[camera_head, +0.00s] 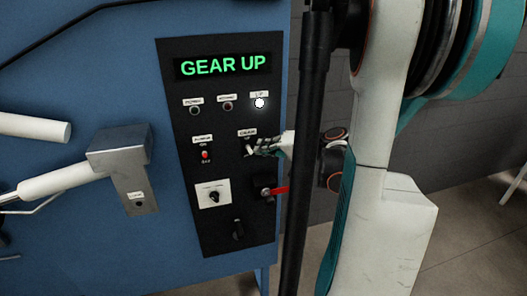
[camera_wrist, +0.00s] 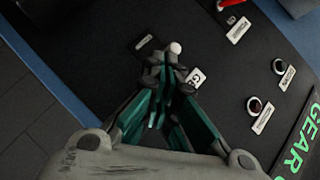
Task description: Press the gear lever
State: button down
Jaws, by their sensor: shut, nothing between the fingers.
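The gear lever (camera_head: 250,150) is a small pale-tipped lever on the black control panel (camera_head: 182,70), just under a partly hidden white label. In the wrist view its round white knob (camera_wrist: 176,48) shows just beyond my fingertips. My gripper (camera_head: 264,148) is shut and empty, with its fingertips close to the lever from the right. In the wrist view my gripper (camera_wrist: 168,72) covers the lever's base and part of the label (camera_wrist: 195,78). I cannot tell whether the fingertips touch the lever. The display (camera_head: 223,66) reads "GEAR UP" in green, and the lamp (camera_head: 259,103) below its right end glows white.
A red-tipped switch (camera_head: 205,155) sits left of the lever. A rotary knob (camera_head: 214,196), a red handle (camera_head: 273,191) and a dark knob (camera_head: 238,229) are lower on the panel. A metal bracket (camera_head: 135,185) juts from the blue cabinet (camera_head: 90,90) at left.

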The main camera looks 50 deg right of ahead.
jog(key=shift+s+a+f+n+t+b, duration=0.15)
jog(key=shift+f+n+t+b, duration=0.3)
jog(key=shift+t+b, duration=0.6)
jog(key=shift+f+b, duration=0.2)
jog(key=shift+b, duration=0.5)
jog(key=shift+g, duration=0.25)
